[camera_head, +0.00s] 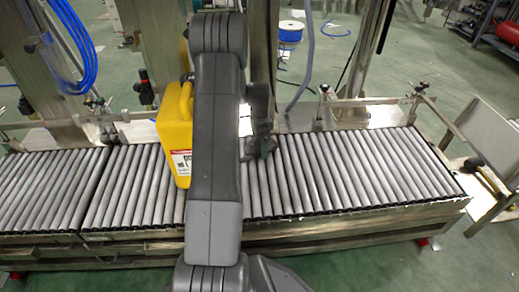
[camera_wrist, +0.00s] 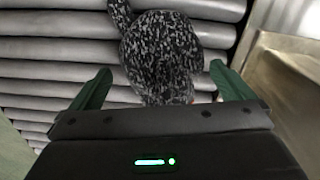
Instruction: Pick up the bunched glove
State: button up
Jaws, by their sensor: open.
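The bunched glove (camera_wrist: 162,48) is a rounded, black-and-grey speckled lump on the metal rollers in the wrist view, with a narrow dark part reaching up at its upper left. My gripper (camera_wrist: 160,70) is open, one green finger to the lower left of the glove and the other to its lower right. The near end of the glove lies between the fingertips, with a gap visible on each side. In the head view my gripper (camera_head: 262,148) is low over the rollers. I cannot clearly make out the glove there, beside the dark gripper and arm.
A yellow jug (camera_head: 174,128) with a white label stands on the roller conveyor (camera_head: 350,170), just left of my arm. A metal side rail (camera_wrist: 285,75) runs close to the right finger. The rollers farther right are clear.

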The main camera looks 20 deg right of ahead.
jog(key=c, duration=1)
jog(key=shift+o, duration=0.2)
